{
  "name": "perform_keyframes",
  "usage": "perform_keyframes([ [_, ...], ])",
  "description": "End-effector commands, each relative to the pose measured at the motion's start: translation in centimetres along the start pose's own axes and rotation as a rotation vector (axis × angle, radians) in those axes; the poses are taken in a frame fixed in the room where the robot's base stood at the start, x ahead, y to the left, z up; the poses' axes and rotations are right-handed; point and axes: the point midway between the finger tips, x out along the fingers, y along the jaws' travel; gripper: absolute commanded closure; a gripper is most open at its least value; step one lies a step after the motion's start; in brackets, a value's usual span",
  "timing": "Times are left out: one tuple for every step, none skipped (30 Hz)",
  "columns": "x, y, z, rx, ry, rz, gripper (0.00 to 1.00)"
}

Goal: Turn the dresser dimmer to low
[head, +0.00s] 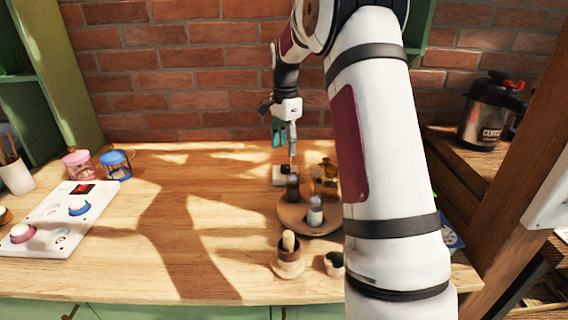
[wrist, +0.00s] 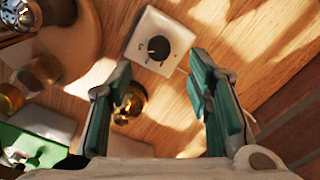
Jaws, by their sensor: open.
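The dimmer is a small white square plate with a round black knob. In the wrist view the dimmer plate (wrist: 176,35) lies on the wooden top ahead of the fingers, and its knob (wrist: 158,47) sits in the middle with small marks around it. In the head view the dimmer (head: 278,176) is partly hidden behind a dark bottle, near the back of the table. My gripper (head: 285,142) is above and behind it in the head view, with teal fingers pointing down. In the wrist view my gripper (wrist: 164,92) is open and empty, apart from the knob.
A round wooden tray (head: 293,215) with bottles stands just in front of the dimmer. A brass piece (wrist: 132,103) shows by the left finger. A mortar with pestle (head: 288,262) stands at the front. A white switch panel (head: 60,222) lies left. The table's middle left is clear.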

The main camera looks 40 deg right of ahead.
Motion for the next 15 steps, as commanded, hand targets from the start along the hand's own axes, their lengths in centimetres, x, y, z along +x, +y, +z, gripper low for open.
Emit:
perform_keyframes([
  [1.2,0.1,0.1,-0.001,-0.002,0.004,0.54],
  [1.8,0.1,0.1,-0.001,-0.002,0.004,0.54],
  [2.5,0.1,0.1,-0.002,-0.002,0.005,0.54],
  [3.0,0.1,0.1,-0.002,-0.001,0.003,0.54],
  [3.5,0.1,0.0,-0.001,-0.001,0.003,0.54],
  [4.1,0.1,0.0,-0.001,-0.001,0.003,0.54],
  [4.5,0.1,0.0,0.000,-0.001,0.003,0.54],
  [4.9,0.1,0.0,0.000,-0.001,0.003,0.54],
  [5.3,0.1,0.0,0.000,-0.002,0.003,0.54],
  [5.6,0.0,0.0,0.000,-0.001,0.002,0.54],
  [5.8,0.0,0.0,0.000,-0.001,0.001,0.54],
  [6.1,0.0,0.1,-0.001,-0.001,0.001,0.54],
  [6.3,0.0,0.1,-0.001,-0.001,0.001,0.54],
  [6.4,0.0,0.1,-0.001,-0.001,0.001,0.54],
  [6.5,0.0,0.1,-0.001,-0.001,0.001,0.54],
])
